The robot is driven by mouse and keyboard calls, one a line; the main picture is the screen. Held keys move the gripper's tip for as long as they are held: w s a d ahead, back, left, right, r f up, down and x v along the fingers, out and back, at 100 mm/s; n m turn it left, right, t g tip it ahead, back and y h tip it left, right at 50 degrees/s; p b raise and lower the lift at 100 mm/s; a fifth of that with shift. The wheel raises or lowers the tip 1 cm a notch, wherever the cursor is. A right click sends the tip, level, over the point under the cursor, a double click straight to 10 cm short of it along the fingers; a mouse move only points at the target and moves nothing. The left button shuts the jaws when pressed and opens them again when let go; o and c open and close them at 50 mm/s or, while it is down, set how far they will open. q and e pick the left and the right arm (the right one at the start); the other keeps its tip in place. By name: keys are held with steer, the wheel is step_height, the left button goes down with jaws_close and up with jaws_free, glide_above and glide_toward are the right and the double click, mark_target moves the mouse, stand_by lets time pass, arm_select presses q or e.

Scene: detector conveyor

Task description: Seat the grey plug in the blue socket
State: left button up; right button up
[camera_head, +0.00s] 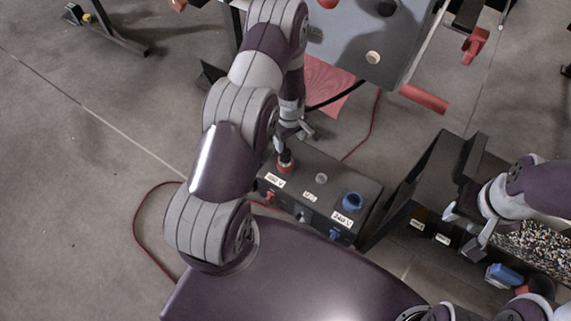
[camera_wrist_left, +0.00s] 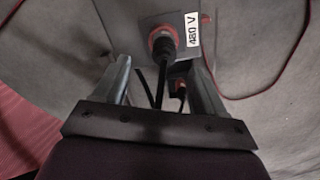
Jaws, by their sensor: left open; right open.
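A dark grey plug (camera_head: 285,160) with a black cable stands in the red socket at the left end of the dark socket box (camera_head: 318,160). In the left wrist view the plug (camera_wrist_left: 164,42) sits in the red ring beside the 480 V label. My left gripper (camera_head: 298,134) is open just above the plug. In the wrist view its fingers lie either side of the cable; I cannot tell whether they touch it. The blue socket (camera_head: 352,201) is at the box's right end and looks empty. My right gripper (camera_head: 463,234) is open, right of the box and away from it.
A pale round socket (camera_head: 321,178) lies between red and blue. A dark open case (camera_head: 432,180) stands right of the box. A blue connector (camera_head: 505,274) lies at lower right. A grey panel (camera_head: 375,45) is behind. A red cable (camera_head: 137,222) lies on the floor.

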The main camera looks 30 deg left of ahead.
mark_target(286, 151)
arm_select(q)
step_height(286, 151, down, 5)
steer(key=shift+b, duration=0.7)
steer(key=f+b, duration=0.1)
steer(key=f, duration=0.1)
steer(key=a+f+b, duration=0.1)
steer(key=f+b, duration=0.1)
steer(key=f, duration=0.1)
steer(key=shift+s, duration=0.2)
steer(key=shift+r, duration=0.15)
arm_select(e)
step_height(286, 151, down, 5)
steer(key=shift+f, duration=0.1)
arm_select(q)
steer(key=c, duration=1.2)
